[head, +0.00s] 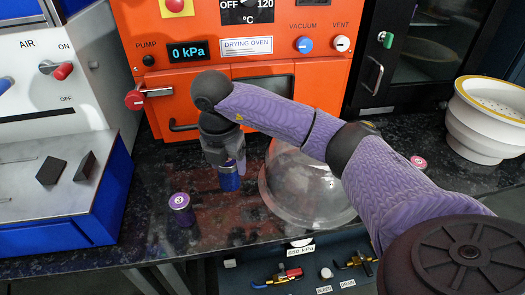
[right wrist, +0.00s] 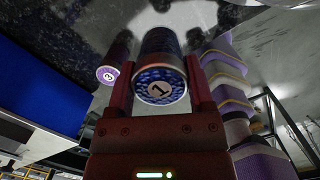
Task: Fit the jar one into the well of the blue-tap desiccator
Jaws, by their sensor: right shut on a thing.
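My right gripper (head: 222,160) points down over the dark counter, shut on jar one (head: 229,180), a blue jar. In the right wrist view jar one (right wrist: 160,80) shows a round label with a 1, between the fingers (right wrist: 162,98). I cannot tell whether its base touches the counter. A clear glass dome (head: 290,195) stands just right of it, partly behind my right arm. No blue tap shows on the dome and its well cannot be made out. My left gripper is not in view.
A purple jar (head: 181,210) with another number stands left of jar one; it also shows in the right wrist view (right wrist: 107,74). An orange drying oven (head: 205,100) stands behind. Blue-based equipment (head: 75,232) is left, a white basin (head: 487,120) right. Valves (head: 280,277) sit below the counter edge.

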